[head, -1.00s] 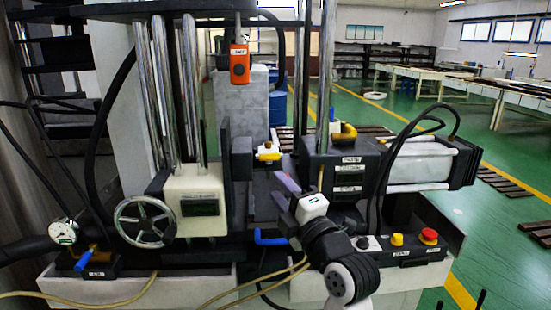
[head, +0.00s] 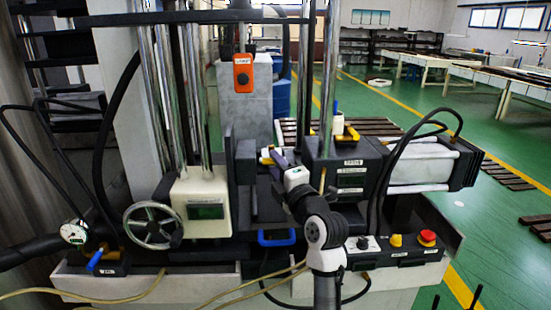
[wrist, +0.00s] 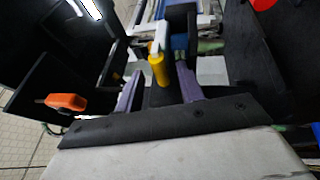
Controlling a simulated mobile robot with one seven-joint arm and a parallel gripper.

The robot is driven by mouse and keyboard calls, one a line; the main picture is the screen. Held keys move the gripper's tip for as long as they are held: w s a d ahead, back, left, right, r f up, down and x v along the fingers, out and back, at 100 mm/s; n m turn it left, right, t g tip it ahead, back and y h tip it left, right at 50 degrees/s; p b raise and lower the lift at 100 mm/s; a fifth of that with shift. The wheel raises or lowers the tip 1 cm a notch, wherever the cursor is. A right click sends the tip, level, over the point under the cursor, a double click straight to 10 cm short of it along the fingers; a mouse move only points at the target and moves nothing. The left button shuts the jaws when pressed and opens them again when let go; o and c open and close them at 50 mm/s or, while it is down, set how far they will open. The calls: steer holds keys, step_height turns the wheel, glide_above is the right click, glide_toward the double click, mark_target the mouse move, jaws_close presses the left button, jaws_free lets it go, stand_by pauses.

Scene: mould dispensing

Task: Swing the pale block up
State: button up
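A small pale block (head: 268,153) with yellow ends sits low between the machine's upright black plates in the head view. In the wrist view, a white piece (wrist: 160,35) with a yellow cylinder (wrist: 158,72) below it shows between my purple fingers. My gripper (head: 270,148) reaches toward the pale block from the lower right. In the wrist view my gripper (wrist: 160,85) has its fingers well apart, one on each side of the yellow cylinder. I see no contact; the depth between them is unclear. My fingers partly cover the block in the head view.
A black cylinder unit (head: 350,165) stands close right of my gripper, with a yellow-and-white fitting on top. A cream box (head: 200,205) and handwheel (head: 153,225) are left. An orange box (head: 243,73) hangs above. A blue handle (head: 276,238) is below. Chrome columns stand close by.

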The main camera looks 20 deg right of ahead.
steer(key=shift+w, duration=0.45)
jaws_close()
steer(key=shift+d+r, duration=0.1)
steer(key=shift+r, duration=0.1)
